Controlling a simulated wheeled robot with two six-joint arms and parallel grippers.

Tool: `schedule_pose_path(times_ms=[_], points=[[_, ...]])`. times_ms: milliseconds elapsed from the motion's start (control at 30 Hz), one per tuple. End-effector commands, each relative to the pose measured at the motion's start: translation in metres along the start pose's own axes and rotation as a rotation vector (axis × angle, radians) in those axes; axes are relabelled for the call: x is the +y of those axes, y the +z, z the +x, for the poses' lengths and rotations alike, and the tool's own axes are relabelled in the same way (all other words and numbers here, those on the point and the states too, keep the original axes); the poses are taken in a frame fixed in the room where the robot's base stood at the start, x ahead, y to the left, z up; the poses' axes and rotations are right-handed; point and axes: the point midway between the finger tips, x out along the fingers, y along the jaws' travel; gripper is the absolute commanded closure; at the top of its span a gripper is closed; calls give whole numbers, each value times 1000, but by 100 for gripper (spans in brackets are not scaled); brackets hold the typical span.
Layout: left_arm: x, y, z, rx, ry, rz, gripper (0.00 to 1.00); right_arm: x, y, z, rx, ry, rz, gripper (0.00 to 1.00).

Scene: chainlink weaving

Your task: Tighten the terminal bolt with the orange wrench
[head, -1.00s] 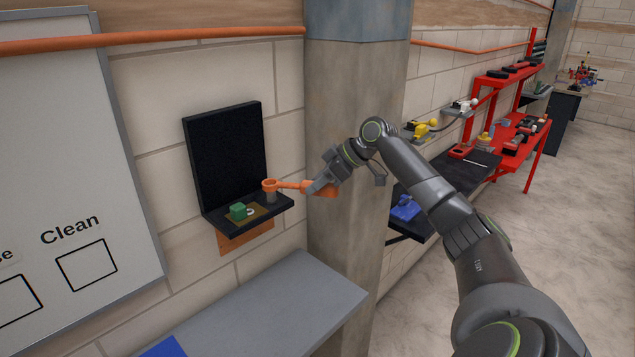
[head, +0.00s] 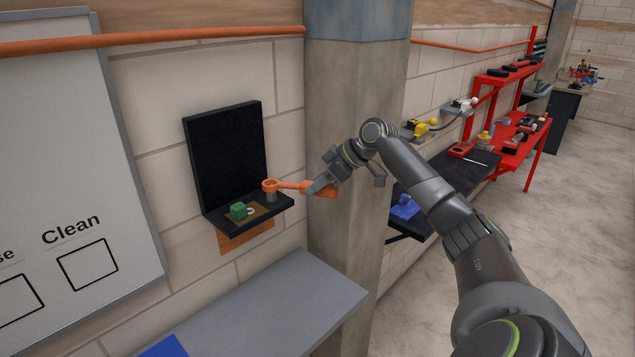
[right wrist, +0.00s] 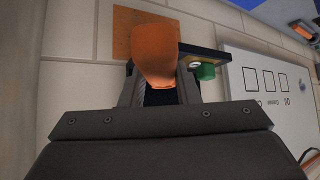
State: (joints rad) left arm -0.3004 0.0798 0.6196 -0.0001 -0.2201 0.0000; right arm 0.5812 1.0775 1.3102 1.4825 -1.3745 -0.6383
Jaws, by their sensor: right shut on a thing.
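The orange wrench (head: 290,185) is held out sideways by my right gripper (head: 318,188), which is shut on its handle. The wrench's ring end is at the right part of the small black shelf, over a grey post that looks like the terminal bolt (head: 271,197). Whether the ring sits around the bolt or just above it, I cannot tell. In the right wrist view the orange handle (right wrist: 155,55) fills the space between the fingers and hides the bolt. My left gripper is not in view.
The black shelf (head: 222,228) with its upright back panel is on the wall and carries a green block (head: 239,211). A concrete pillar (head: 350,240) stands just behind my right gripper. A grey table (head: 270,300) lies below, and a whiteboard (head: 70,180) hangs left.

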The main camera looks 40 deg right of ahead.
Motion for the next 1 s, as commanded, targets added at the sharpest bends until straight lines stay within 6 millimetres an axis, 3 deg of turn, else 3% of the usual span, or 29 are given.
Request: schedule_pose_path(times_ms=[1000], points=[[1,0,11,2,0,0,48,0,21,22,1,0,0,98]])
